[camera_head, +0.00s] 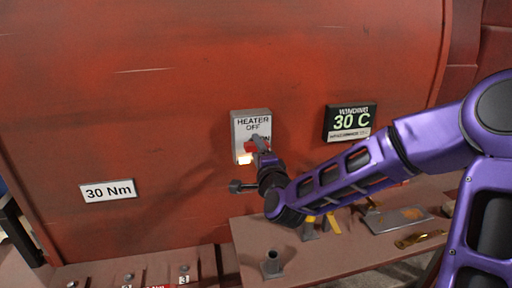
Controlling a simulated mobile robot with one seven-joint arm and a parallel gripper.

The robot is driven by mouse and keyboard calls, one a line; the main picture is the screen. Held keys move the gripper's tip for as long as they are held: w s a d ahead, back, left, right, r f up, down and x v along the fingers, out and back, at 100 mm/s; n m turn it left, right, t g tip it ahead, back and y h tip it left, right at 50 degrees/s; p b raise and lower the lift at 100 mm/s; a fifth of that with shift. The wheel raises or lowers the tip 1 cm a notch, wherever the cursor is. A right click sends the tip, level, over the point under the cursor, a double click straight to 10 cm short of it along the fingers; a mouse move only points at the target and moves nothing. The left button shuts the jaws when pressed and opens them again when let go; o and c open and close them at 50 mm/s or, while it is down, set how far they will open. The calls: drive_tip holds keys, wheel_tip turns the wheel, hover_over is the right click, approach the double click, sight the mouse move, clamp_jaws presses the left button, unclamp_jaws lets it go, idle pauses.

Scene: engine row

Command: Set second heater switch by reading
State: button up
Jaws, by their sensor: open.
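The heater switch (251,123) is a grey box on the red casing, marked HEATER and OFF, with part of another word, seemingly ON, behind my gripper. A red part (251,147) shows at the gripper tips; its exact position is hard to tell. A pale yellow glowing patch shows at the box's lower left. The dark winding display (350,122) to the right reads 30 C, with small unreadable text below. My gripper (259,148) is open in front of the switch's lower part. Whether it touches the switch cannot be told.
A white label (108,190) reading 30 Nm is on the casing at left. A brown bench (310,258) below holds a grey tray (398,219), a brass-coloured piece (419,239) and a small upright stub (272,264). My purple arm crosses the right side.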

clamp_jaws()
drive_tip(key=shift+n, duration=0.3)
idle(0.3)
drive_tip(key=n+b, duration=0.3)
drive_tip(key=n, duration=0.1)
drive_tip(key=shift+f, duration=0.1)
drive_tip(key=n+b, duration=0.5)
drive_tip(key=n, duration=0.3)
drive_tip(key=shift+n+b, duration=0.3)
drive_tip(key=shift+b, duration=0.1)
drive_tip(key=n, duration=0.4)
drive_tip(key=shift+r+n, duration=0.2)
drive_tip(key=shift+n, duration=0.1)
